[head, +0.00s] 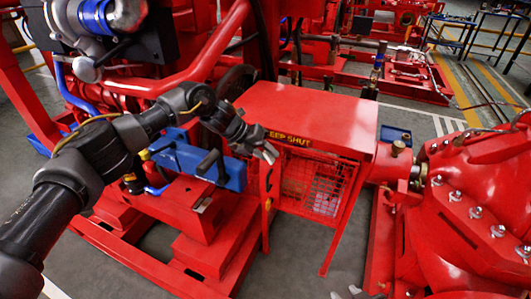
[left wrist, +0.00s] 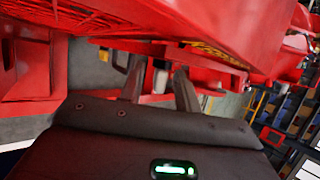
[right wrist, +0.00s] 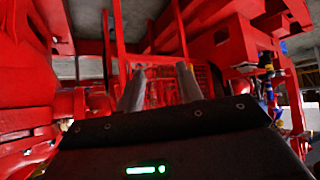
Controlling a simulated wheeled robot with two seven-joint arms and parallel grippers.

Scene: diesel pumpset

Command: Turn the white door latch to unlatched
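The red guard box (head: 310,115) with a mesh door (head: 312,185) and "KEEP SHUT" lettering stands in the middle of the head view. I cannot make out a white latch for certain; a small pale-orange piece (head: 268,204) sits on its left post. My left gripper (head: 266,152) is at the box's upper left front edge, just below the lettering. My right gripper (head: 348,293) barely shows at the bottom edge of the head view. Its fingers are apart in the right wrist view (right wrist: 160,78), facing the red mesh.
A blue block with a black handle (head: 205,165) is left of the box, close to my left arm. A red pump casing with bolts (head: 475,195) fills the right side. Grey floor (head: 300,250) is open in front of the box.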

